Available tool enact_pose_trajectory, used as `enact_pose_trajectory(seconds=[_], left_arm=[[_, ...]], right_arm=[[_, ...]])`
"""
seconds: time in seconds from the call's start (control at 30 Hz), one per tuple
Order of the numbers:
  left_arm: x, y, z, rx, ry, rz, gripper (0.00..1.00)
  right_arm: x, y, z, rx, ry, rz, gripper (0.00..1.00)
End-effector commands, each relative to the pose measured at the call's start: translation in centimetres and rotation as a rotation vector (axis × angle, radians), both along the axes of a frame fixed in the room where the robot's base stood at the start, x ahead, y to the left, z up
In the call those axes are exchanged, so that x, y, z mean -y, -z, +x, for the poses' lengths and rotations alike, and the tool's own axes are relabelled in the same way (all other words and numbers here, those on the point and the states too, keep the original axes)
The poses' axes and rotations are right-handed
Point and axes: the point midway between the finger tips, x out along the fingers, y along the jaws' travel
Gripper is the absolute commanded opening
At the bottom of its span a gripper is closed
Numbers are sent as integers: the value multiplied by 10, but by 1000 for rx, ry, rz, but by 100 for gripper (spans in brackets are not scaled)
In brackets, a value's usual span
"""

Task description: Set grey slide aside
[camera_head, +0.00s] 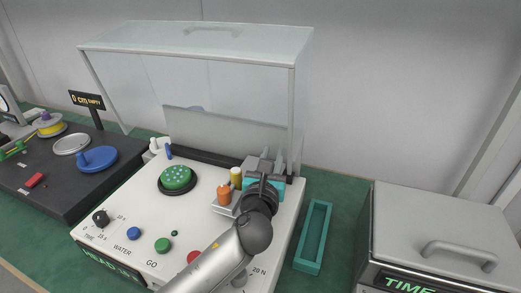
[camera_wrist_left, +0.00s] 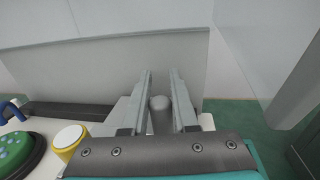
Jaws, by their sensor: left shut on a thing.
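The grey slide shows in the left wrist view as a grey round-topped post (camera_wrist_left: 160,115) between my fingers. In the head view it is mostly hidden by my gripper, and I cannot tell whether it is lifted. My left gripper (camera_head: 268,160) reaches over the back right of the white machine, its fingers pointing at the rear. In the left wrist view its two fingers (camera_wrist_left: 160,100) flank the post, and it is shut on it. My right gripper is in neither view.
The white machine (camera_head: 130,215) carries a green disc (camera_head: 176,179), an orange knob (camera_head: 224,192) and a yellow knob (camera_head: 236,175). Its clear cover (camera_head: 200,42) is raised. A teal tray (camera_head: 299,266) lies on the green mat to the right, beside a metal box (camera_head: 440,215).

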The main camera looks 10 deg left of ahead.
Motion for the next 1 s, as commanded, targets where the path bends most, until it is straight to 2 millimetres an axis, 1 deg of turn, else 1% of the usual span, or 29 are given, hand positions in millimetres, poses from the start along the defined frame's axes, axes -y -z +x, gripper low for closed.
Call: enact_pose_trajectory(seconds=[0.1,0.4,0.43,0.7,1.0], left_arm=[[5,1,-1,-3,5,-1,0],[8,2,-2,-3,10,-2,0],[8,2,-2,-3,11,-3,28],[6,1,-1,-2,8,-2,57],[5,1,-3,-2,4,0,57]], right_arm=[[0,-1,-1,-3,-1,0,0],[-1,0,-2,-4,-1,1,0],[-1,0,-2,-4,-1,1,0],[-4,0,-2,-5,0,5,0],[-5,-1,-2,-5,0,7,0]])
